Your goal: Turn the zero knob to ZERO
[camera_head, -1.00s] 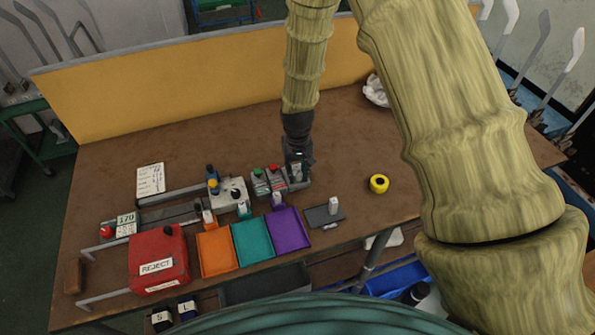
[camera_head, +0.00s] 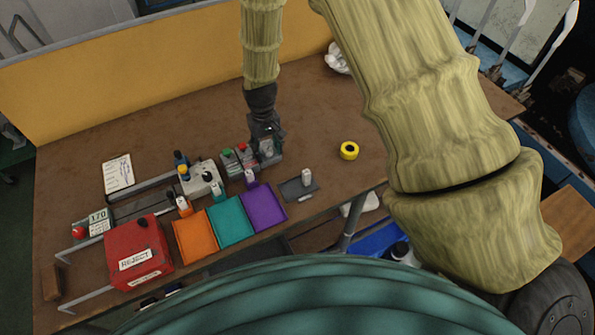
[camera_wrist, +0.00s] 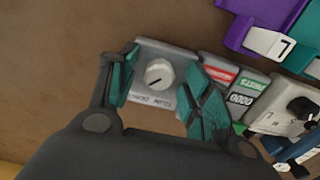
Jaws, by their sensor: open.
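The zero knob (camera_wrist: 159,72) is a round pale grey dial with a pointer mark, set on a light grey plate (camera_wrist: 178,58) with upside-down lettering I cannot read fully. In the wrist view my gripper (camera_wrist: 165,85) is open, with one teal-padded finger on each side of the knob; contact with it cannot be made out. In the head view my gripper (camera_head: 265,139) points down over the grey block (camera_head: 270,157) at the right end of the row of fixtures and partly hides it.
Beside the knob stand boxes with a green button (camera_head: 227,153) and a red button (camera_head: 242,147). Orange (camera_head: 195,238), teal (camera_head: 230,221) and purple (camera_head: 263,207) trays lie in front. A red REJECT box (camera_head: 138,252) is at left. A yellow roll (camera_head: 349,151) sits on open table at right.

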